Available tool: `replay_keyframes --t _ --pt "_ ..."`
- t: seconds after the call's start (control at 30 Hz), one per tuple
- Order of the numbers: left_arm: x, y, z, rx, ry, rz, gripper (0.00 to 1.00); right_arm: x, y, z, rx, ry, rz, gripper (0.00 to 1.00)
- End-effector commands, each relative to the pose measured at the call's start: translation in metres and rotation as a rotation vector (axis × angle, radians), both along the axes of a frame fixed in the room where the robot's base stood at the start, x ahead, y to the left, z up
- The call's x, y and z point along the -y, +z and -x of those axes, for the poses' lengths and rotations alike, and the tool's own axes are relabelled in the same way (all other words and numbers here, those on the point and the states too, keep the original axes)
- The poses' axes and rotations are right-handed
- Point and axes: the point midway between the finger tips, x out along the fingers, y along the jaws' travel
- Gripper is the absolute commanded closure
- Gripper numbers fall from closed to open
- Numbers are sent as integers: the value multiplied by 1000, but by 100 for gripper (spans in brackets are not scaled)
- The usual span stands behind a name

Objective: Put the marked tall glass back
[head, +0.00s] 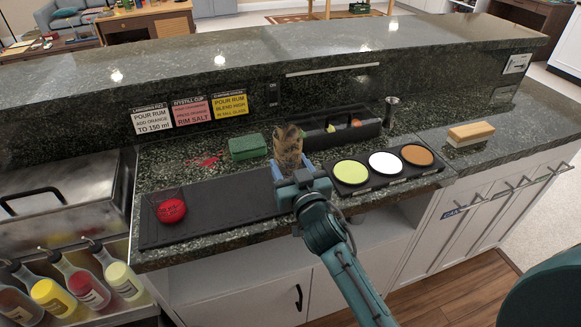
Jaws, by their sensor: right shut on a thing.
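A tall glass (288,145) with a brownish, mottled look stands upright in my right gripper (299,184). The right gripper is shut on its lower part, over the right end of the black bar mat (225,213). The gripper hides the base of the glass, so I cannot tell whether it touches the mat. No mark on the glass can be made out. My left gripper is not in view.
A short glass with red contents (171,211) stands on the mat's left. A green block (248,147), a black caddy (343,132), a metal jigger (391,110) and a tray of three coloured discs (350,190) surround the glass. A wooden brush (470,131) lies right.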

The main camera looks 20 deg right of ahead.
Motion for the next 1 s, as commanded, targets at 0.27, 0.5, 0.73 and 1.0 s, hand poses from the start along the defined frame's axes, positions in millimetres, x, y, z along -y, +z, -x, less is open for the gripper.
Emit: replay_keyframes --t 0.27,0.5,0.73,1.0 --pt "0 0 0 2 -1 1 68 0 0 0 4 0 0 80" --pt "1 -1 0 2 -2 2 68 0 -2 0 1 0 0 35" --pt "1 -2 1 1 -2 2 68 0 -2 0 1 0 0 26" --pt "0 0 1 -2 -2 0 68 1 1 0 1 0 1 26"
